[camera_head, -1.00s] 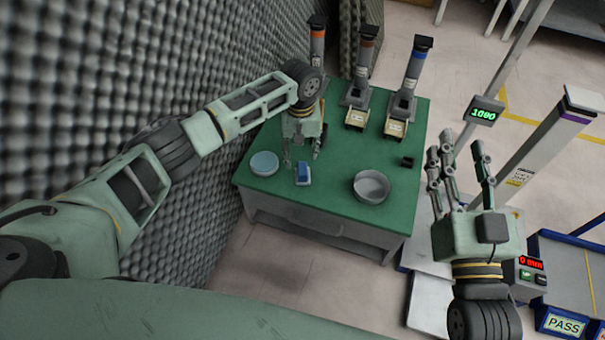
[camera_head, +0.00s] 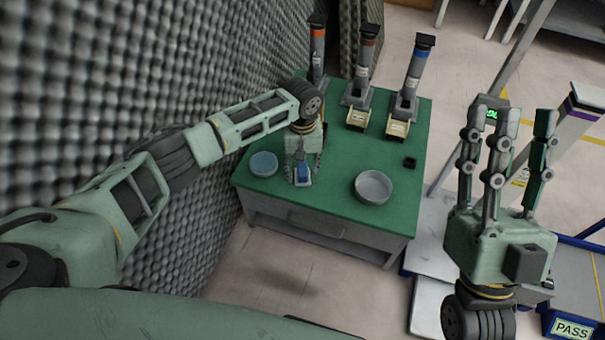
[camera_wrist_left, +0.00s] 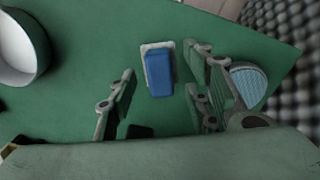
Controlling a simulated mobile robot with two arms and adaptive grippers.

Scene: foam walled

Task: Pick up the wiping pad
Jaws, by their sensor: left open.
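The wiping pad (camera_head: 303,177) is a small pad with a blue block on a pale base, lying on the green table (camera_head: 335,198) near its front edge. In the left wrist view the pad (camera_wrist_left: 158,72) lies ahead of and between the spread fingers. My left gripper (camera_head: 303,172) is open and reaches down over the pad; no finger visibly closes on it. Its fingers also show in the left wrist view (camera_wrist_left: 160,100). My right gripper (camera_head: 510,130) is raised at the right, fingers pointing up and apart, with nothing between them.
A light blue round dish (camera_head: 263,164) is left of the pad. A grey round bowl (camera_head: 373,187) is to its right. Several dispensers stand at the back, one with a blue band (camera_head: 412,75). A small black block (camera_head: 409,163) lies at the right. Foam wall (camera_head: 110,70) borders the left.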

